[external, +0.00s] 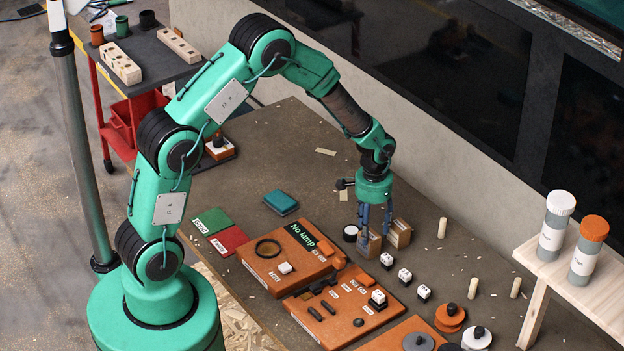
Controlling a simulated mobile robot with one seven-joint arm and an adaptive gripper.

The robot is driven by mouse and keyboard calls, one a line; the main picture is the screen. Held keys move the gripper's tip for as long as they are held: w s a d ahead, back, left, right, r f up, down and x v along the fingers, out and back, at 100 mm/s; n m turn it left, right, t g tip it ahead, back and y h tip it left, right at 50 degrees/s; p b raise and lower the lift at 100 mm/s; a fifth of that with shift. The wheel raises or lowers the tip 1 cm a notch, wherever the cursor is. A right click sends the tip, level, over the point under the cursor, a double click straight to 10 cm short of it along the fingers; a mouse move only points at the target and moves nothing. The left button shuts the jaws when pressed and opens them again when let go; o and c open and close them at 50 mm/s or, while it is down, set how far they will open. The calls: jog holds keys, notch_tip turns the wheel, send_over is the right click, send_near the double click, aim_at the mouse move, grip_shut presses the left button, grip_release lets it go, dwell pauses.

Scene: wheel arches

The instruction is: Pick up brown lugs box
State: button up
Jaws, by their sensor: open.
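Two small brown boxes stand side by side on the table under my gripper. The left brown box (370,245) is directly below the fingers, and the right brown box (399,235) is just beside it. I cannot read the labels, so I cannot tell which one is the lugs box. My gripper (375,228) points straight down with its blue fingers apart. The fingers reach down to about the top of the left box; I cannot tell whether they touch it. Part of that box is hidden behind a finger.
A small round black-and-white piece (350,233) stands close left of the boxes. Orange boards (262,270) with small parts lie in front. White-and-black blocks (405,276) and pale pegs (442,228) stand to the right. A wooden shelf (580,280) holds two bottles. The wall runs behind the table.

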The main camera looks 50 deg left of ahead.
aim_at(371, 234)
jog(key=shift+d+f+b, duration=0.1)
jog(key=shift+f+b, duration=0.4)
jog(key=shift+f, duration=2.1)
jog(key=c, duration=1.1)
jog(key=shift+r, duration=0.1)
jog(key=shift+r+p, duration=0.75)
jog(key=shift+r, duration=4.2)
